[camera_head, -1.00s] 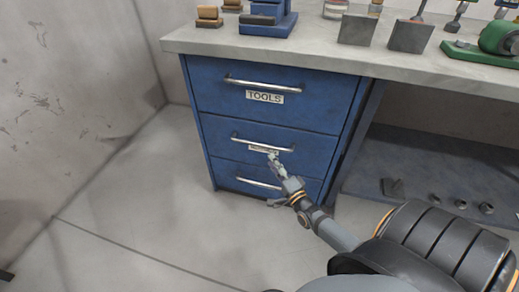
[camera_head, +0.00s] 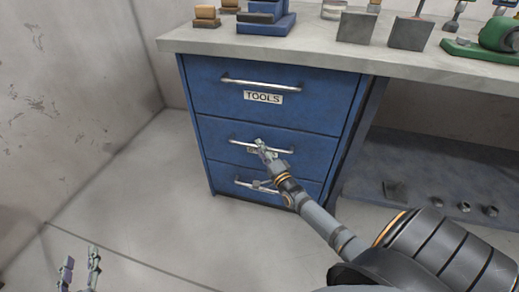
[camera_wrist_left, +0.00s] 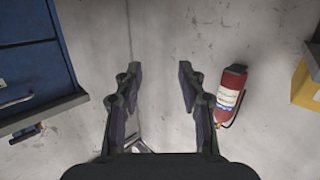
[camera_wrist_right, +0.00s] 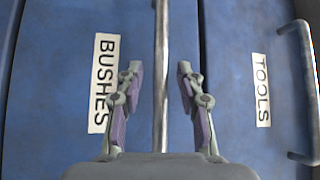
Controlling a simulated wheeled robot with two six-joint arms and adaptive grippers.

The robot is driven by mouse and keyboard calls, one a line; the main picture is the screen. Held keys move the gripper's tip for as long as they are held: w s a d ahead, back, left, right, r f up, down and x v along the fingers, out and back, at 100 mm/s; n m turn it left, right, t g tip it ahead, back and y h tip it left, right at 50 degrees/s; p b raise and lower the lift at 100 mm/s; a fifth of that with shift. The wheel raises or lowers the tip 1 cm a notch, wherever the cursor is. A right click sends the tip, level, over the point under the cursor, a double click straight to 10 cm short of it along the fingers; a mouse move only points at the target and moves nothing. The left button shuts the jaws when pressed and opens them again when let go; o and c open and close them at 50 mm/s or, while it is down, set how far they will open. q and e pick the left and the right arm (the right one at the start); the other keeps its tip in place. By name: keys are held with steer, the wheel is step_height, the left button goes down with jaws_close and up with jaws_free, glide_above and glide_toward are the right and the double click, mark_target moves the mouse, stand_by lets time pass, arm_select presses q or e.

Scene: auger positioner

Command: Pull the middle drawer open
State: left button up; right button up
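The blue cabinet's middle drawer (camera_head: 222,134) looks shut, flush with the top drawer (camera_head: 210,80) and bottom drawer (camera_head: 215,176). Its silver bar handle (camera_head: 240,143) is partly covered by my right gripper (camera_head: 262,147). In the right wrist view, the handle (camera_wrist_right: 161,30) runs between the two open fingers of my right gripper (camera_wrist_right: 160,75), with a gap on both sides.
The top drawer has a TOOLS label (camera_head: 262,98) and its own handle (camera_head: 290,86). The grey worktop (camera_head: 330,50) overhangs the drawers and carries tools. The floor (camera_head: 140,195) before the cabinet is clear. A fire extinguisher (camera_wrist_left: 230,95) shows in the left wrist view.

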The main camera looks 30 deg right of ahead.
arm_select(q)
steer(key=shift+t, duration=0.9)
steer(key=shift+w+r, duration=0.2)
steer(key=shift+r, duration=0.85)
steer(key=shift+w+r, duration=0.15)
steer(key=shift+r, duration=0.85)
arm_select(e)
steer(key=shift+w+r, duration=0.15)
steer(key=shift+w, duration=0.4)
jaws_close()
